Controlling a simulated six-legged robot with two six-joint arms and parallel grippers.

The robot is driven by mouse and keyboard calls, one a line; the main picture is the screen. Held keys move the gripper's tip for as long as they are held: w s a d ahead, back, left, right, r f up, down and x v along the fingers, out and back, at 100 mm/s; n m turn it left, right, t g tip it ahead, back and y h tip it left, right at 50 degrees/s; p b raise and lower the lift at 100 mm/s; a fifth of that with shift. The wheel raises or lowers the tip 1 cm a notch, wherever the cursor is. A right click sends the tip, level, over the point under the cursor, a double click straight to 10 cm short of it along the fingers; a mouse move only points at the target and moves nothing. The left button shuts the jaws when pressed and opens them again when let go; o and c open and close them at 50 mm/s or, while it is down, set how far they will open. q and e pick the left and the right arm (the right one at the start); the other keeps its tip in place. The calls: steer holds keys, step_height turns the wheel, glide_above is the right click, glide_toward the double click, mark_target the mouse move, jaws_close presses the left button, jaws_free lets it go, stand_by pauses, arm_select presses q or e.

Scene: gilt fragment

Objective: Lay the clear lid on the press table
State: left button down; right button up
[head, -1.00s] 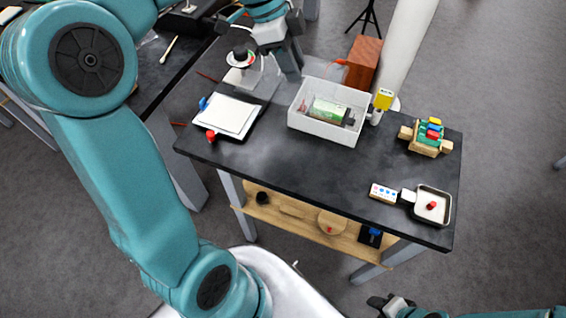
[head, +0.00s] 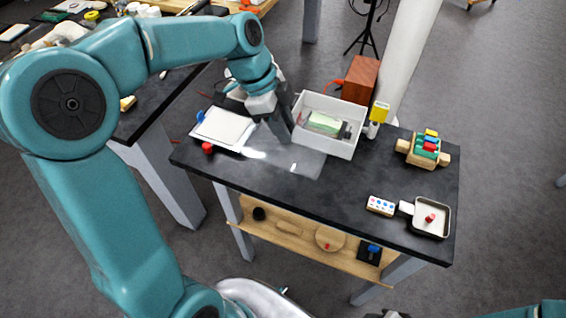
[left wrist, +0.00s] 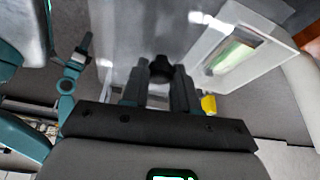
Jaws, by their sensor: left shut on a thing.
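The clear lid (head: 306,163) is a see-through sheet with bright glints, over the black tabletop in front of the white box. My left gripper (head: 276,138) points down at it and is shut on it. In the left wrist view the fingers (left wrist: 160,88) close around a dark knob, with the clear sheet (left wrist: 135,30) spreading beyond. The press table, which I take to be the black-topped table (head: 335,203), has bare surface around the lid. I cannot tell whether the lid touches it. Only a sliver of my right gripper shows at the bottom edge of the head view.
The white box (head: 344,145) holds a green-and-white item close behind the lid. A white pad (head: 223,127) with blue and red knobs lies left. A wooden rack (head: 424,150), a dotted card (head: 380,205) and a small pan (head: 446,219) stand right. The front middle is clear.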

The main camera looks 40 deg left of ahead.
arm_select(q)
step_height(320, 180, down, 12)
steer(key=shift+s+d+r, duration=0.1)
steer(key=shift+r, duration=0.05)
steer(key=shift+f, duration=0.25)
steer(key=shift+f+b, duration=0.15)
steer(key=shift+b, duration=0.15)
steer(key=c, duration=0.9)
jaws_free()
steer(key=shift+o, duration=0.2)
